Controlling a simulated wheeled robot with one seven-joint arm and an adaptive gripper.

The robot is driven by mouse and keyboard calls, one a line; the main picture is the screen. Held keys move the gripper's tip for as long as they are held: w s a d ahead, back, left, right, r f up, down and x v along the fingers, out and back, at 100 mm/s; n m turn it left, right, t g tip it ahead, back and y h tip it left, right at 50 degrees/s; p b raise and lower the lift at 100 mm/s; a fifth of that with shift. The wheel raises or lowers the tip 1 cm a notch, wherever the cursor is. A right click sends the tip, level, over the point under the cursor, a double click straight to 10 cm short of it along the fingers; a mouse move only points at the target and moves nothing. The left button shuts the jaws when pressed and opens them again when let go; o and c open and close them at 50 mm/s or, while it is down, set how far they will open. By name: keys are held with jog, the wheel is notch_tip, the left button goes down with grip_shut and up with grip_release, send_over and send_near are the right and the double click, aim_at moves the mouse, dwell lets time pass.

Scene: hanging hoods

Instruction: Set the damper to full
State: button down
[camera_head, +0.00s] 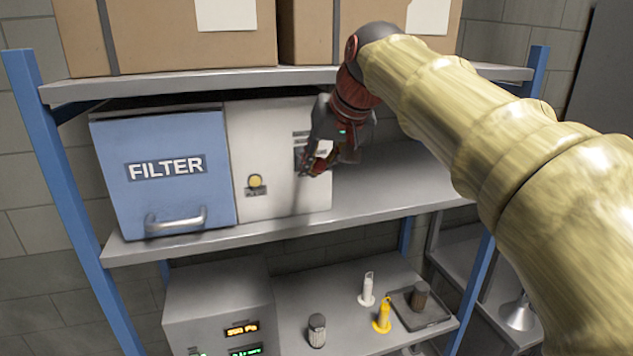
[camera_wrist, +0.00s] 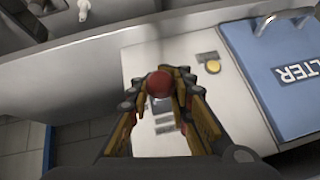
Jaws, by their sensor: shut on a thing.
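A white unit panel (camera_head: 280,150) stands on the middle shelf, joined to the right of the blue filter box. My gripper (camera_head: 312,168) is at the panel's right part, in front of a dark slotted plate. In the wrist view my gripper (camera_wrist: 159,84) has its fingers closed on a round red knob (camera_wrist: 159,83). The knob appears to be the damper handle; its stem and the plate behind it are mostly hidden by the fingers. Grey labels (camera_wrist: 164,122) show between the fingers. I cannot read the damper's setting.
The blue filter box (camera_head: 165,190) has a grey handle. A yellow button (camera_head: 255,181) is left of my gripper. Boxes (camera_head: 180,40) fill the top shelf close above the arm. The middle shelf (camera_head: 390,190) is bare to the right. Below are a meter box (camera_head: 215,300) and small bottles.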

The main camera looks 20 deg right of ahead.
notch_tip(320, 180, down, 7)
jog(key=t+b, duration=0.8)
jog(key=b, duration=2.1)
jog(key=shift+w+n+t+y, duration=0.3)
jog(key=shift+w+n+t, duration=0.1)
jog(key=shift+w+r+b, duration=0.1)
jog(key=shift+r+b, duration=0.05)
jog(key=shift+b, duration=0.3)
jog(key=c, duration=1.7)
grip_release()
jog(key=shift+o, duration=0.2)
